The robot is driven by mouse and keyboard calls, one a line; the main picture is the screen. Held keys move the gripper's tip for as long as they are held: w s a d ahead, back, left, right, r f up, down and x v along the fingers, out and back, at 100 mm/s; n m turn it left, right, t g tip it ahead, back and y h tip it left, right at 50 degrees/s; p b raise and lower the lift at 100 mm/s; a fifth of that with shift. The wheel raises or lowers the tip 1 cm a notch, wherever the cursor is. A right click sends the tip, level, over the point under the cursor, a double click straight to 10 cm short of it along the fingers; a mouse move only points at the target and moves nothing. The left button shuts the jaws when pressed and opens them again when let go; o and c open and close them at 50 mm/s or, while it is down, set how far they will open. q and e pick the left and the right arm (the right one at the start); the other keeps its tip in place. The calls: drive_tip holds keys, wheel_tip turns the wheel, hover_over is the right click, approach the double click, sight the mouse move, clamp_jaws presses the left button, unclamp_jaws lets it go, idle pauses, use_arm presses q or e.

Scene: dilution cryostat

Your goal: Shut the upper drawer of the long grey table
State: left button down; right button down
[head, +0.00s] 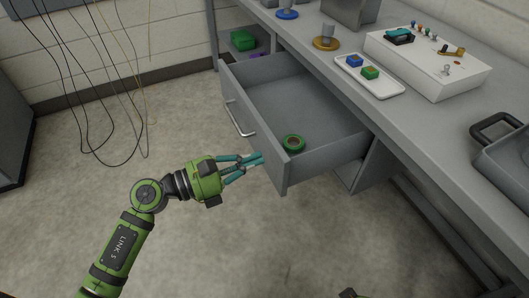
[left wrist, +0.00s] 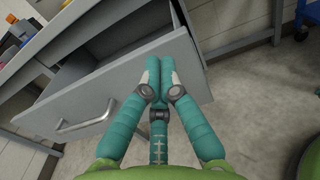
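The upper drawer (head: 262,128) of the long grey table (head: 420,125) is pulled well out, and its inside shows. Its front panel carries a bar handle (head: 239,118), which also shows in the left wrist view (left wrist: 85,118). A green ring-shaped roll (head: 293,143) lies in the drawer near the front panel. My left gripper (head: 260,158) is at the outer face of the front panel, near the end away from the wall. Its teal fingers are closed together with nothing between them. In the left wrist view the fingertips (left wrist: 157,82) overlap the panel; contact is unclear.
On the tabletop are a white tray (head: 385,88) with blue and green blocks, a white box (head: 430,75) with small parts, and a grey case (head: 505,160). Cables (head: 100,80) hang at the left wall. The floor before the drawer is clear.

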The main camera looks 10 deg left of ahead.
sight(277, 152)
use_arm(q)
drive_tip(key=shift+x, duration=1.55)
use_arm(e)
drive_tip(key=shift+s+f, duration=0.1)
drive_tip(key=shift+f, duration=0.25)
use_arm(q)
drive_tip(key=shift+d, duration=0.1)
